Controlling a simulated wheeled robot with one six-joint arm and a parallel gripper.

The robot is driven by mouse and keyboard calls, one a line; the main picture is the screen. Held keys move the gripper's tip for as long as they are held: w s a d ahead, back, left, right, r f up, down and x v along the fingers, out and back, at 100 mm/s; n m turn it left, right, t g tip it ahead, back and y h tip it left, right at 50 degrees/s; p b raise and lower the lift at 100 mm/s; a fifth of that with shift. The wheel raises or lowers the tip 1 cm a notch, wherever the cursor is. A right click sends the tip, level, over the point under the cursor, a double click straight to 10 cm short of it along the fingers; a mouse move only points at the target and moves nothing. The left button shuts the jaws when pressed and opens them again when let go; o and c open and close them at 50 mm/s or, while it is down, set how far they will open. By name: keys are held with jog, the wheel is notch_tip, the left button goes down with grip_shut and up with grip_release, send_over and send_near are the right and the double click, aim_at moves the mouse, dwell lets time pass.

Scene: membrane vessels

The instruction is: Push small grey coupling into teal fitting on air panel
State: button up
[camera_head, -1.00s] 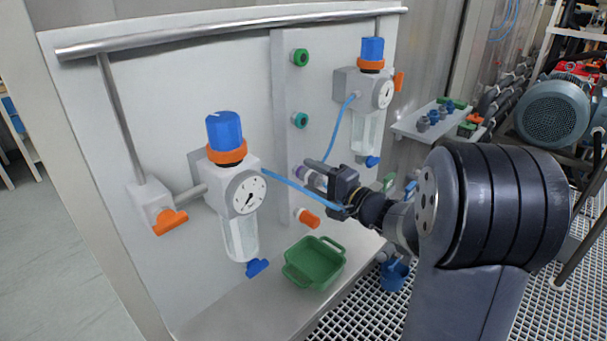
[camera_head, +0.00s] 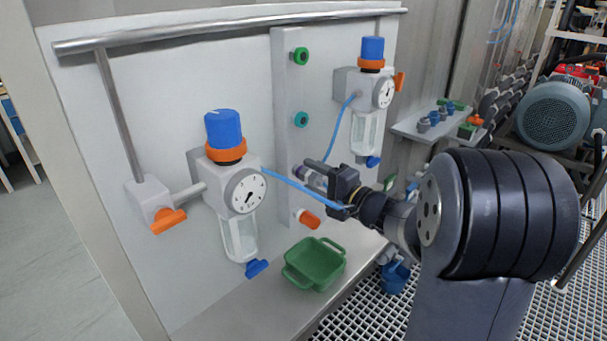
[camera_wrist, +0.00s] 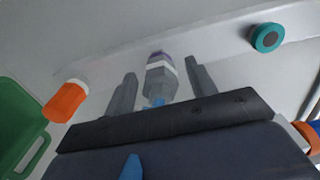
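The small grey coupling (camera_wrist: 160,82) has a pale band, and a blue hose runs from its rear. It points at a purple fitting (camera_wrist: 155,55) on the panel strip and appears to sit in or against it; I cannot tell how deep. My gripper (camera_head: 315,172) is at this fitting, with its two fingers (camera_wrist: 162,86) on either side of the coupling and a visible gap on each side. The teal fitting (camera_head: 301,119) is higher on the same strip, apart from the coupling; in the wrist view it shows at upper right (camera_wrist: 266,38).
A green fitting (camera_head: 300,56) is above the teal one, and an orange-ended fitting (camera_head: 308,218) is below my gripper. A regulator with blue knob (camera_head: 224,130) stands left, another (camera_head: 372,50) right. A green tray (camera_head: 315,263) sits on the ledge below. The blue hose (camera_head: 290,182) reaches the left regulator.

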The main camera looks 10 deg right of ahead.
aim_at(323, 183)
grip_shut()
dwell(0.3)
jog(key=shift+s+d+f, duration=0.1)
jog(key=shift+d, duration=0.05)
jog(key=shift+b+v, duration=0.8)
jog(key=shift+v, duration=2.05)
jog(key=shift+r, duration=0.2)
notch_tip(323, 183, up, 13)
jog(key=p, duration=1.5)
jog(key=shift+s+d, duration=0.25)
jog(key=shift+s, duration=0.15)
jog(key=shift+f, duration=0.1)
